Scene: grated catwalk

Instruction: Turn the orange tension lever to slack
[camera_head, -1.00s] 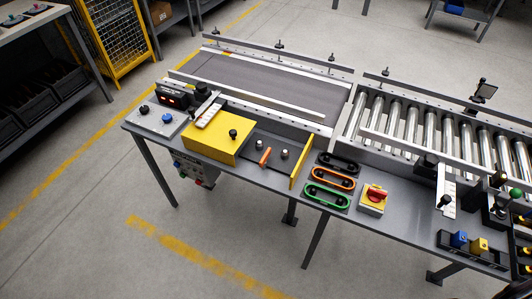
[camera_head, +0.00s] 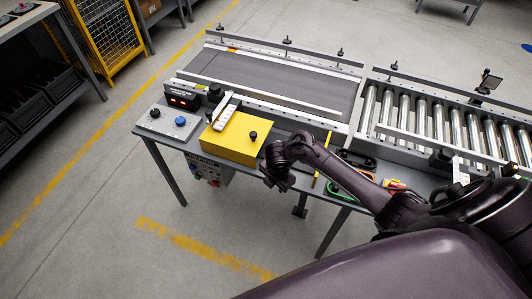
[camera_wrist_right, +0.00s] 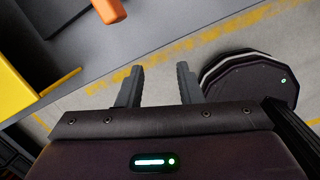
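The orange tension lever (camera_wrist_right: 108,10) shows at the top edge of the right wrist view, cut off by the frame, on the grey bench surface. In the head view my right arm hides it. My right gripper (camera_head: 275,182) is at the bench's front edge, just right of the yellow box (camera_head: 233,138). In the right wrist view the two fingers of my right gripper (camera_wrist_right: 159,86) are apart with nothing between them, over the floor in the picture. The lever is ahead of the fingers and to their left, not touched. My left gripper is not in view.
A grey panel with a blue knob (camera_head: 180,121) and a black display (camera_head: 184,98) stand left of the yellow box. A thin yellow plate (camera_head: 324,158) stands to the right. Green and black handles (camera_head: 357,158) are partly behind my arm. The conveyor belt (camera_head: 290,83) runs behind.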

